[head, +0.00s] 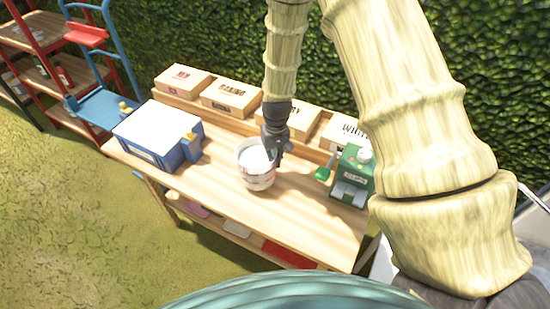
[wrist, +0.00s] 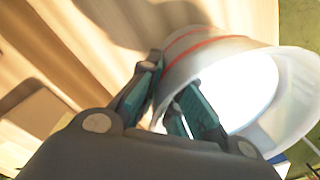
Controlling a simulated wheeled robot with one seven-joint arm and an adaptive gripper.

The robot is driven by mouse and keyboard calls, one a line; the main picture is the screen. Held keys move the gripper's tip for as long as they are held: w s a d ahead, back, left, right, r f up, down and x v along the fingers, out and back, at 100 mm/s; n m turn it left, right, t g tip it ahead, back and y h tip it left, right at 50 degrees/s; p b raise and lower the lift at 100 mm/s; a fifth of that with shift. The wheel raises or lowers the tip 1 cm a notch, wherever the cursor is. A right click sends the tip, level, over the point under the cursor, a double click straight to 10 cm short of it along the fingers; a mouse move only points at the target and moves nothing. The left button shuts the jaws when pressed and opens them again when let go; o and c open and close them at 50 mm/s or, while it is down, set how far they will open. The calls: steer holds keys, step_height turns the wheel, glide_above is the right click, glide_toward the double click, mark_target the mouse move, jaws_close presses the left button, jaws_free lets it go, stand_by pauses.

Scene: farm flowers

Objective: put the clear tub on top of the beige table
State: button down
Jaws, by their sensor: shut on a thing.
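The clear tub (head: 258,170) is a whitish, see-through round tub with red bands, open at the top. It is at the middle of the beige wooden table (head: 215,190), upright or nearly so; whether its base touches the tabletop I cannot tell. My gripper (head: 275,152) comes down from above at the tub's right rim. In the wrist view my gripper (wrist: 172,100) is shut on the wall of the tub (wrist: 200,52), with one finger outside and one inside. The wooden tabletop (wrist: 75,35) shows behind the tub there.
A blue box with a white lid (head: 158,130) stands at the table's left. Several cardboard boxes (head: 230,96) line the back edge. A green and white box (head: 353,175) stands at the right. The tabletop in front of the tub is clear.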

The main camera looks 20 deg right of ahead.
steer(key=shift+f+p, duration=0.7)
steer(key=shift+f, duration=0.75)
steer(key=shift+f, duration=0.1)
steer(key=c, duration=1.6)
jaws_free()
steer(key=shift+d+r+b, duration=0.15)
steer(key=shift+r+b, duration=0.9)
steer(key=shift+r, duration=2)
steer(key=shift+d+r+b, duration=0.1)
steer(key=shift+r+b, duration=0.95)
steer(key=shift+r, duration=1.95)
